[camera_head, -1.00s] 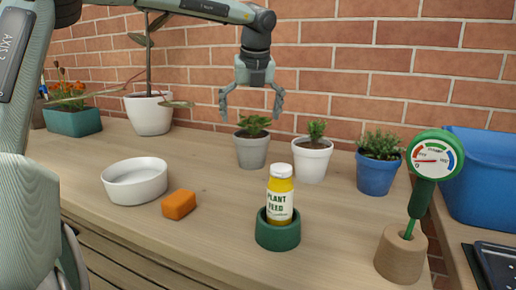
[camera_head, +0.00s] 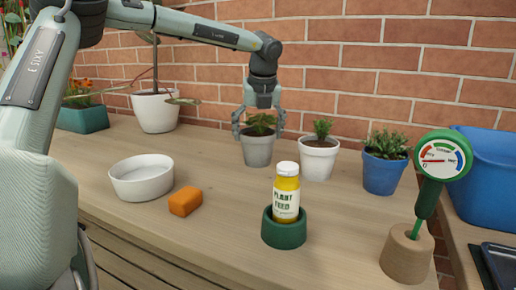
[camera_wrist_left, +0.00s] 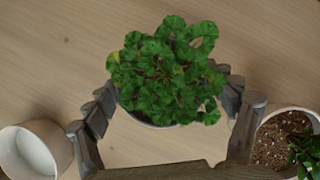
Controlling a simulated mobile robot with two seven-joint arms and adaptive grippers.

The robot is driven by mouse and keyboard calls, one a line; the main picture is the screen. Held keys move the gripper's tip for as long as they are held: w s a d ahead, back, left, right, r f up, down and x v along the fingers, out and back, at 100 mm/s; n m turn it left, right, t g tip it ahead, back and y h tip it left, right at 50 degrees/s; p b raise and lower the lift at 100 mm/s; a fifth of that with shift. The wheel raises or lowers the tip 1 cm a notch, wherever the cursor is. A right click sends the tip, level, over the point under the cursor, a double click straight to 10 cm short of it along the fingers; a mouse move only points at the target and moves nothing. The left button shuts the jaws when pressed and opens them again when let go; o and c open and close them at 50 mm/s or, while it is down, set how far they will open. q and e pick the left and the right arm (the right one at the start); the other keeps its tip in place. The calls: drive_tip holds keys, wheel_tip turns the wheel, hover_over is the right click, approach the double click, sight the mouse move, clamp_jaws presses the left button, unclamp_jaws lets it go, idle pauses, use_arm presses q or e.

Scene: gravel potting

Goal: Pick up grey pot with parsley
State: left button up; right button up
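The grey pot with parsley (camera_head: 257,152) stands upright on the wooden bench near the brick wall. Its leafy green parsley (camera_wrist_left: 168,75) fills the middle of the left wrist view and hides most of the pot. My left gripper (camera_head: 260,132) is open and comes down from above, with one finger on each side of the plant at about the pot's rim. In the left wrist view the fingers (camera_wrist_left: 168,108) straddle the plant; I cannot tell whether they touch the pot. My right gripper is not in view.
A white pot (camera_head: 318,161) stands close to the right, then a blue pot (camera_head: 382,176). A yellow plant feed bottle (camera_head: 286,195) sits in a green holder (camera_head: 284,234) in front. A white bowl (camera_head: 142,181) and orange block (camera_head: 185,201) lie left.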

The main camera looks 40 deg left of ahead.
use_arm(q)
drive_tip(key=c, duration=0.5)
drive_tip(key=shift+c, duration=0.6)
drive_tip(key=shift+r, duration=0.15)
